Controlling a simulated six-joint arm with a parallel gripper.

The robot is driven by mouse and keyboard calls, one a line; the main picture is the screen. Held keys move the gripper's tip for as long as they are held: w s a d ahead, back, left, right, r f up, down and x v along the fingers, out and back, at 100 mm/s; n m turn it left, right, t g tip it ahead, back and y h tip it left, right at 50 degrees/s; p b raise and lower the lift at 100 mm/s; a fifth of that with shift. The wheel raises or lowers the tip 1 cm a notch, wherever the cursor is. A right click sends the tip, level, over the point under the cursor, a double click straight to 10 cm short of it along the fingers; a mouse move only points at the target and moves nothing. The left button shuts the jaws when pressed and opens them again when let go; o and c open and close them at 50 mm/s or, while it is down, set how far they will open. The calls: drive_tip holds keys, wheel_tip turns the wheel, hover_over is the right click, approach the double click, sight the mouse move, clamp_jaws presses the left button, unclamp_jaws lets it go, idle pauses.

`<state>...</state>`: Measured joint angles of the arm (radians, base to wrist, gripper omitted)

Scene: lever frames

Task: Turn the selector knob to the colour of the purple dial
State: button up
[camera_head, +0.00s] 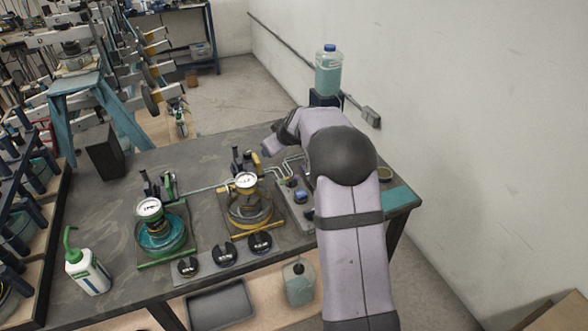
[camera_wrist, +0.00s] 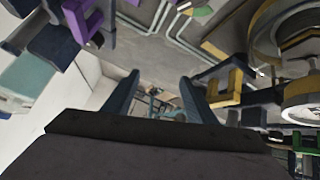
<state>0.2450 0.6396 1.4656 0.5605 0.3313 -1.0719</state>
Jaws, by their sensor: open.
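My gripper (camera_head: 270,145) is over the back right of the table; in the wrist view its two dark fingers (camera_wrist: 159,82) stand apart with nothing between them. Several round black knobs (camera_head: 224,254) sit along the table's front edge; I cannot tell which is the selector. A grey panel (camera_head: 307,213) with a blue knob (camera_head: 300,197) is partly hidden by my arm. A teal-based unit with a white dial (camera_head: 149,208) and a yellow-based unit with a white dial (camera_head: 246,181) stand to its left. I cannot make out a purple dial; a purple bracket (camera_wrist: 80,18) shows in the wrist view.
A white bottle with a green nozzle (camera_head: 88,272) stands at the table's front left. A clear bottle with a blue cap (camera_head: 328,72) stands behind my arm. A yellow bracket (camera_wrist: 224,88) is right of my fingers. The white wall (camera_head: 460,120) borders the table's right.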

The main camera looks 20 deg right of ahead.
drive_tip(key=n+g+y, duration=0.1)
drive_tip(key=n+g+y+p, duration=0.3)
drive_tip(key=n+g, duration=0.3)
drive_tip(key=n, duration=0.1)
approach(292, 177)
drive_tip(key=shift+p+x, duration=1.4)
drive_tip(key=shift+x, duration=2.7)
drive_tip(key=shift+a, duration=0.1)
drive_tip(key=c, duration=1.1)
drive_tip(key=shift+f, duration=0.1)
